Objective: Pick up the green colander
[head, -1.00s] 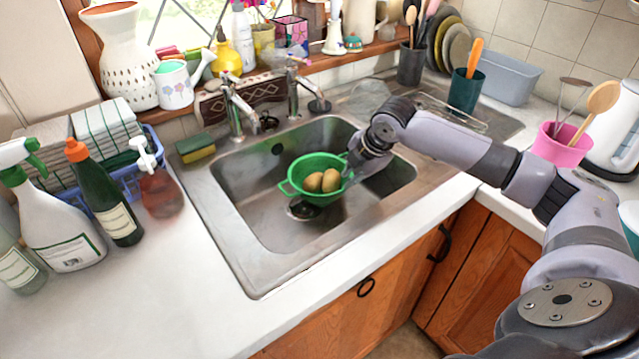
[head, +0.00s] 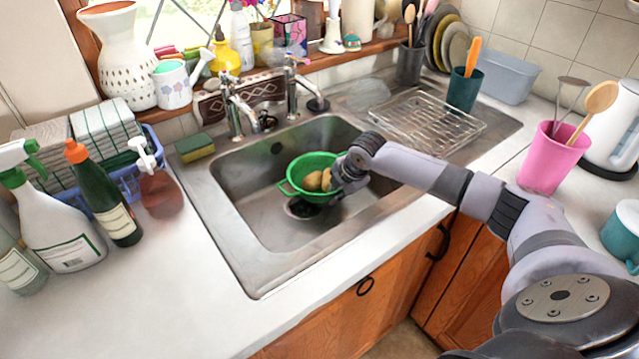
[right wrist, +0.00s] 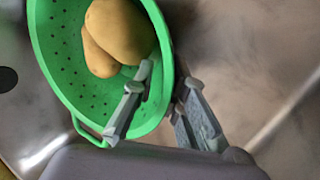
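The green colander (head: 298,185) sits in the sink basin, with brown potatoes (head: 316,181) inside. My right gripper (head: 345,176) is at its right side in the head view and hides part of that rim. In the right wrist view the colander (right wrist: 60,60) and potatoes (right wrist: 120,32) show close up. There my right gripper (right wrist: 166,82) has one finger inside the colander and the other outside, with the wall between them. The fingers look apart, not clamped on the wall. My left gripper is not in view.
The metal sink (head: 262,235) has walls around the colander. Taps (head: 292,88) stand behind it and a wire rack (head: 425,122) lies on the drainer at right. Spray bottles (head: 55,215) crowd the left counter. A pink cup (head: 548,160) stands near my right arm.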

